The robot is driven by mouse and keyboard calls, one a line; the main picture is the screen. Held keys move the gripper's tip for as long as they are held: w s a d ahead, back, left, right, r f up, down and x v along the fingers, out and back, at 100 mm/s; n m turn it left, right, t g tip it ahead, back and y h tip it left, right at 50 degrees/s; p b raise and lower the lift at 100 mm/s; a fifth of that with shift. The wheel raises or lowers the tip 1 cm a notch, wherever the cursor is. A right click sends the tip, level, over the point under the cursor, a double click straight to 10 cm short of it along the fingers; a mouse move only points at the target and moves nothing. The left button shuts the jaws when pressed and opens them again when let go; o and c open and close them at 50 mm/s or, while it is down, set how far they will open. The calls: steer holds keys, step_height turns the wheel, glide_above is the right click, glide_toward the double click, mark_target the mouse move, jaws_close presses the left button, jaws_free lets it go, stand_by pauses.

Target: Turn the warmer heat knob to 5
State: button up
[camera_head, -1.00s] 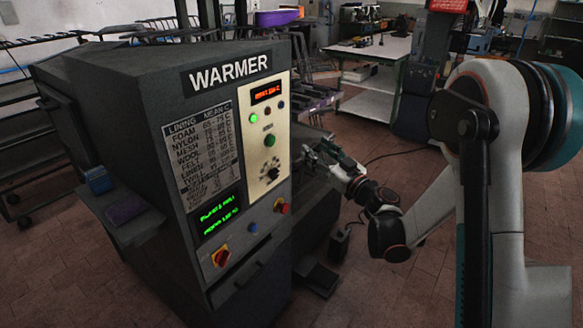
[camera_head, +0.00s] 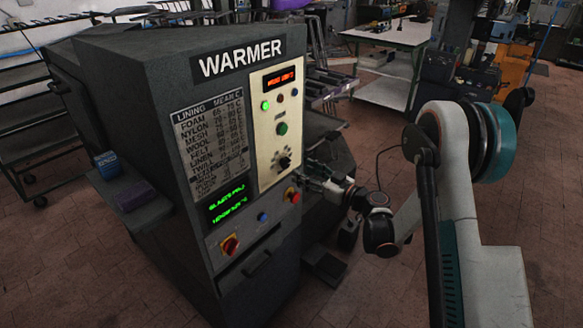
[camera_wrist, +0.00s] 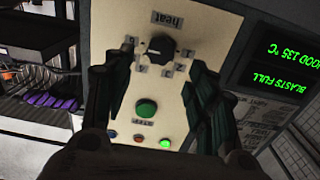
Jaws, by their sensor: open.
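The warmer (camera_head: 190,150) is a dark grey cabinet with a cream control panel (camera_head: 266,150). The black heat knob (camera_head: 284,162) is on the lower part of this panel. In the wrist view the panel appears upside down, with the heat knob (camera_wrist: 160,48) near the top under the word "heat". Small number labels surround the knob. A pale mark shows on its left side, but I cannot read the setting. My gripper (camera_wrist: 158,64) is open, with one dark finger on each side of the knob in the picture. I see no contact. In the head view my gripper (camera_head: 312,174) is just right of the panel.
A green button (camera_wrist: 146,107) and small indicator lights share the panel. A green-text screen (camera_wrist: 283,62) is beside it. Below the panel are a red knob (camera_head: 292,195), a blue button (camera_head: 263,217) and a red-yellow switch (camera_head: 230,244). Open floor lies to the right.

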mark_target(287, 163)
steer(key=b+x, duration=0.1)
steer(key=x, duration=0.5)
steer(key=shift+w+a, duration=0.1)
steer(key=shift+a, duration=0.1)
steer(key=c, duration=1)
